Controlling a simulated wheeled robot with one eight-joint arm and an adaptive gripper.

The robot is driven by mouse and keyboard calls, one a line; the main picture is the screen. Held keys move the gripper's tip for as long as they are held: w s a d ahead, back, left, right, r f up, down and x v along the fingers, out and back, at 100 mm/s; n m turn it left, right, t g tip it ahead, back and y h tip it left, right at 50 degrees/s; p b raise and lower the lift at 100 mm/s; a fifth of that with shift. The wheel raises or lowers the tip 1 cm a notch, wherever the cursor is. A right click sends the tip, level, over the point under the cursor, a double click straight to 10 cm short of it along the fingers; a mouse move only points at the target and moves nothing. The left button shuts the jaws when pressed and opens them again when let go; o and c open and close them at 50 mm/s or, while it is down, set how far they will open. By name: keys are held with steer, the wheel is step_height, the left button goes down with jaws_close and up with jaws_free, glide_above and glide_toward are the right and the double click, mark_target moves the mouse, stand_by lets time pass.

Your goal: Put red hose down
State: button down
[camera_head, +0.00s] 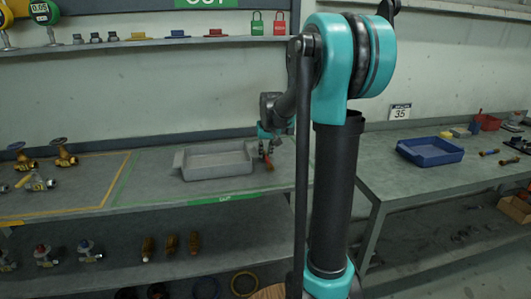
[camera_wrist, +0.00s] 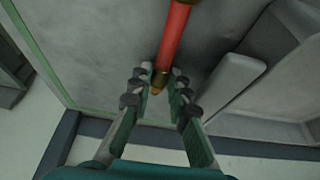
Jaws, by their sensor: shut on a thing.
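The red hose (camera_wrist: 174,40) is a straight red piece with brass-coloured ends. In the wrist view it runs from the top edge down to my gripper (camera_wrist: 160,88), which is shut on its near brass end. In the head view my gripper (camera_head: 266,148) is over the bench just right of the grey tray, and the hose (camera_head: 268,163) shows as a small reddish bit below it. The hose is outside the tray. I cannot tell whether it touches the bench top.
The grey tray (camera_head: 218,171) lies close on the left; its wall and handle (camera_wrist: 232,82) show on the right in the wrist view. Brass valves (camera_head: 65,154) stand at the far left. A blue tray (camera_head: 430,151) is on the right bench. Bare bench (camera_head: 150,190) lies left of the grey tray.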

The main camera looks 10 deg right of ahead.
steer(key=shift+f, duration=0.15)
steer(key=c, duration=1.6)
jaws_free()
